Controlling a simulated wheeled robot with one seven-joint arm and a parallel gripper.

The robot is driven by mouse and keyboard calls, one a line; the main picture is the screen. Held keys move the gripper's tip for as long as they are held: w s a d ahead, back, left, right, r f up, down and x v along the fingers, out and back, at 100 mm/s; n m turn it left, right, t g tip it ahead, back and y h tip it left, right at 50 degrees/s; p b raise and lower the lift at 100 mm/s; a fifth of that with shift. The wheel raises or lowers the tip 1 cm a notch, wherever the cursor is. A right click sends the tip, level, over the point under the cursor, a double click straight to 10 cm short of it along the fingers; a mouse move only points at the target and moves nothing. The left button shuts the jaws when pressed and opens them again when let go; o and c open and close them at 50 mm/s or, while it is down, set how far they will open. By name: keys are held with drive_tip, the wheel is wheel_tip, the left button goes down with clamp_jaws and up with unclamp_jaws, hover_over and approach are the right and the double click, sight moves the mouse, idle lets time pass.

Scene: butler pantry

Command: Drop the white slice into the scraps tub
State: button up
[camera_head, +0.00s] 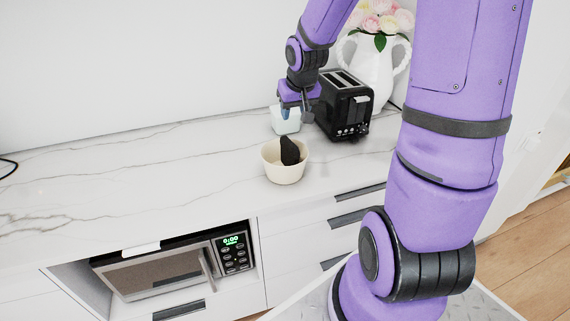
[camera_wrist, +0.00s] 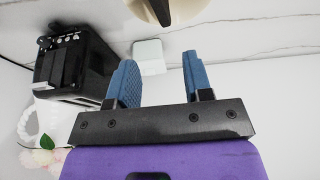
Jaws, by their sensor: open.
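My gripper (camera_head: 297,113) is open, its fingers pointing down over the counter beside the toaster. In the wrist view its two blue fingers (camera_wrist: 158,64) stand apart with nothing held between them. I cannot make out a white slice for sure, nor which container is the scraps tub.
A black toaster (camera_head: 345,104) stands close right of the gripper, with a white flower vase (camera_head: 375,68) behind it. A microwave (camera_head: 172,267) sits below the counter, with a small white piece (camera_head: 141,249) at its top edge.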

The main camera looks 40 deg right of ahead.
drive_tip(key=v, duration=0.6)
drive_tip(key=shift+s+a+r, duration=0.1)
drive_tip(key=shift+r, duration=0.1)
drive_tip(key=s+a+r+n, duration=0.1)
drive_tip(key=s+a+r, duration=0.2)
drive_tip(key=s, duration=0.4)
drive_tip(key=s+a+r+n, duration=0.1)
drive_tip(key=s+a+r, duration=0.3)
drive_tip(key=s, duration=0.3)
drive_tip(key=s+a+r+n+t+y, duration=0.1)
drive_tip(key=s+a+r, duration=0.3)
drive_tip(key=s, duration=0.3)
drive_tip(key=shift+a+r, duration=0.2)
drive_tip(key=shift+r, duration=0.1)
drive_tip(key=shift+s, duration=0.1)
